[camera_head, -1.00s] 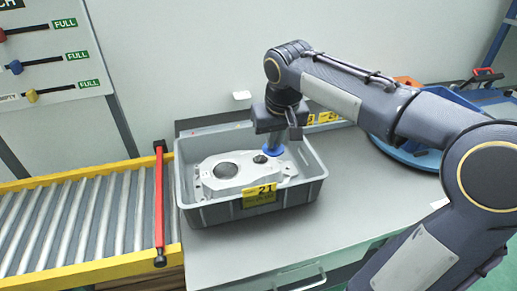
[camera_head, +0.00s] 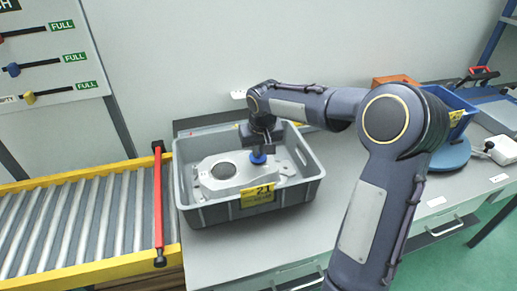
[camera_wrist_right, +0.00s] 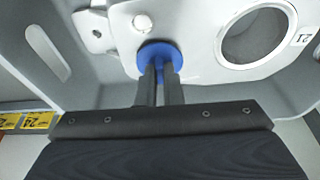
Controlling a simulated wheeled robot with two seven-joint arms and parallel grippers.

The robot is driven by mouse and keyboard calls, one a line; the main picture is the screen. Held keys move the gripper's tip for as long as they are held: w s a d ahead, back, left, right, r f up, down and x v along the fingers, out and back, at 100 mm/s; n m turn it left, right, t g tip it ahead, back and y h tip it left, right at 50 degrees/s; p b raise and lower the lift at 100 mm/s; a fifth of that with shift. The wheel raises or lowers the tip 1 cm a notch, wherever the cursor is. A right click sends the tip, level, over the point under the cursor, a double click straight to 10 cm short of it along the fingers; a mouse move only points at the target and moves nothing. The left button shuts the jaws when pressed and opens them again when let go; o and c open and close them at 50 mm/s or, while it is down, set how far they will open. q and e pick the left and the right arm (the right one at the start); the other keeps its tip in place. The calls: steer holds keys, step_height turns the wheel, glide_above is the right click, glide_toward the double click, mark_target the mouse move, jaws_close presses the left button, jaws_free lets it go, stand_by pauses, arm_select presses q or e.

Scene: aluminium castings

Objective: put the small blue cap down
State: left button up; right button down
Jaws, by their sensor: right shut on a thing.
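The small blue cap (camera_head: 258,158) is at the right part of the aluminium casting (camera_head: 225,182) in the head view. In the right wrist view the cap (camera_wrist_right: 160,58) is a blue disc against the casting's face (camera_wrist_right: 190,25), beside its large round opening. My right gripper (camera_head: 259,150) points down into the grey crate (camera_head: 228,212), shut on the cap. In the right wrist view the fingers (camera_wrist_right: 160,80) are close together on the cap's middle. Whether the cap rests on the casting or hangs just above it, I cannot tell. My left gripper is not in view.
A roller conveyor (camera_head: 80,225) with a red bar (camera_head: 157,205) adjoins the crate on the left. A blue bin (camera_head: 452,108) stands on a round blue turntable (camera_head: 450,155) at the right. The grey bench (camera_head: 300,225) is clear in front of the crate.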

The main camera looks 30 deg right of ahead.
steer(key=shift+f+b, duration=0.35)
steer(key=shift+f, duration=0.05)
steer(key=c, duration=1.6)
jaws_free()
steer(key=shift+r, duration=0.2)
